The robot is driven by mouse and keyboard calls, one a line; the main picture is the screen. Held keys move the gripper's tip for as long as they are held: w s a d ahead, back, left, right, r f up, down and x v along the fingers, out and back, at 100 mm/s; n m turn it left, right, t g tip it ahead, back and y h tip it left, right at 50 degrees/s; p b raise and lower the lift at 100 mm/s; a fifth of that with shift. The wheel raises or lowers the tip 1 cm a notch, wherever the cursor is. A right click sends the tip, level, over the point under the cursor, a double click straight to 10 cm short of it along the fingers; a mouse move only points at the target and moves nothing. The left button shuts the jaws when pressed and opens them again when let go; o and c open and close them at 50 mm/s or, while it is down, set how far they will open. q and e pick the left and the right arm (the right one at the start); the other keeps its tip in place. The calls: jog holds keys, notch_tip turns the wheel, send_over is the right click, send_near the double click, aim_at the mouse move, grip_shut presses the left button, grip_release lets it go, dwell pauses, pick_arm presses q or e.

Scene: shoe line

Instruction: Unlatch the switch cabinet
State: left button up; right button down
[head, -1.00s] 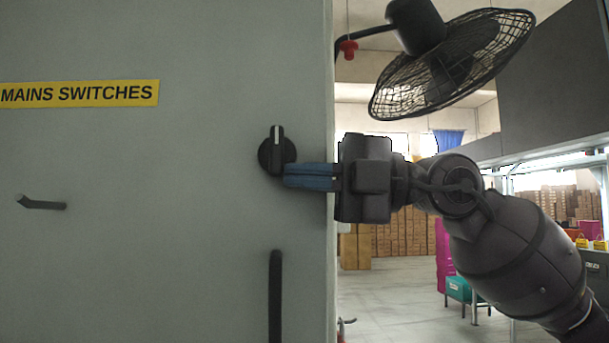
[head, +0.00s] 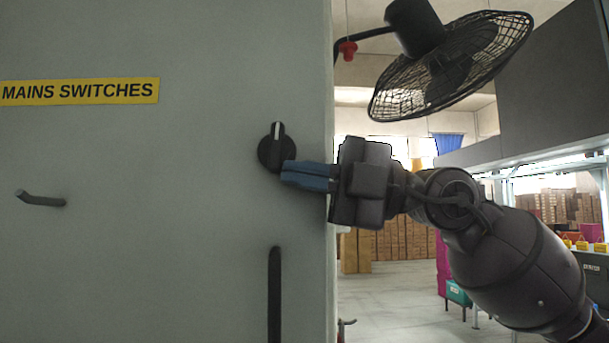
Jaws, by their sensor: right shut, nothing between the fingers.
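The switch cabinet (head: 140,220) fills the left half of the head view, its grey door shut and a yellow MAINS SWITCHES label (head: 80,91) on it. A round black latch knob (head: 275,148) with a white line pointing straight up sits near the door's right edge. A black vertical handle (head: 274,295) is below it. My right gripper (head: 284,173) comes in from the right, its blue fingers shut and empty. The fingertips are at the knob's lower right; I cannot tell whether they touch it. My left gripper is not in view.
A grey peg (head: 40,199) sticks out from the door at left. A black caged fan (head: 450,65) hangs at upper right with a red knob (head: 348,48) beside it. Shelving with bins stands at the right. Cardboard boxes (head: 400,238) are stacked far behind.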

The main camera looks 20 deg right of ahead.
jog(key=shift+w+a+f, duration=0.1)
jog(key=shift+a+f, duration=0.15)
jog(key=shift+a, duration=0.2)
jog(key=shift+w+a+f, duration=0.15)
jog(key=shift+a+f, duration=0.05)
jog(key=shift+a, duration=0.4)
dwell(0.4)
jog(key=shift+f, duration=0.1)
